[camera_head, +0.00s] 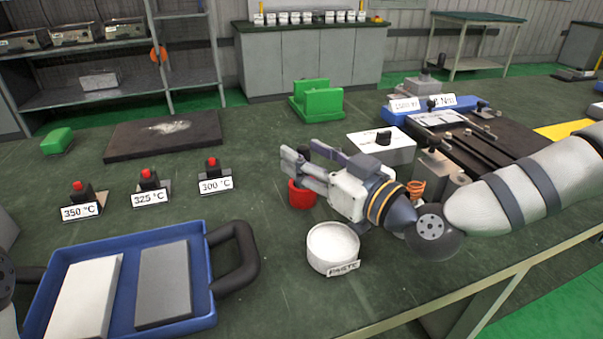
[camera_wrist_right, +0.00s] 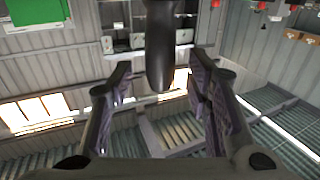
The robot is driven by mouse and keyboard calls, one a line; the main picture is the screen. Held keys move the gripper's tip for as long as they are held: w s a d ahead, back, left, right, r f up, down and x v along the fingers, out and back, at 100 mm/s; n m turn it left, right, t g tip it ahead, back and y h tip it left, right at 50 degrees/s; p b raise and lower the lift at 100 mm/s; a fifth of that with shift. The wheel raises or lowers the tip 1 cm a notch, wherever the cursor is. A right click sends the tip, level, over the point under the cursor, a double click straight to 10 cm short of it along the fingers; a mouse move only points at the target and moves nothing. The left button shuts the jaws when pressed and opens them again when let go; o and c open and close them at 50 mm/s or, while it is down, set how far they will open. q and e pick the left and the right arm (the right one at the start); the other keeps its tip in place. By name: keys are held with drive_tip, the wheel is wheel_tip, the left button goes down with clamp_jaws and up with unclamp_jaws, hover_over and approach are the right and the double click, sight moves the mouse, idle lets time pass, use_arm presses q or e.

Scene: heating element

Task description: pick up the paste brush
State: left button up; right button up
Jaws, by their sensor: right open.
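My right gripper (camera_head: 303,162) is open in the head view, its fingers reaching left above and behind the red cup (camera_head: 301,197). In the right wrist view, a dark, rounded handle (camera_wrist_right: 161,48) comes down from the top edge between the open fingers (camera_wrist_right: 160,85). It looks like the paste brush handle, with clear space to each finger. The brush's lower part is hidden. A white paste tub (camera_head: 333,243) with a label stands in front of the gripper. My left gripper is not in view.
A blue tray (camera_head: 205,275) with two flat blocks lies at the front left. Red-buttoned switches (camera_head: 148,184) with temperature labels stand behind it. A green holder (camera_head: 316,101) and a white box (camera_head: 381,147) stand farther back. The table between tray and tub is clear.

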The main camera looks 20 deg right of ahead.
drive_tip(key=shift+x, duration=0.85)
drive_tip(key=shift+s, duration=0.1)
drive_tip(key=shift+c, duration=0.8)
clamp_jaws()
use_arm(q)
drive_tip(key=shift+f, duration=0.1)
use_arm(e)
drive_tip(key=shift+r, duration=0.1)
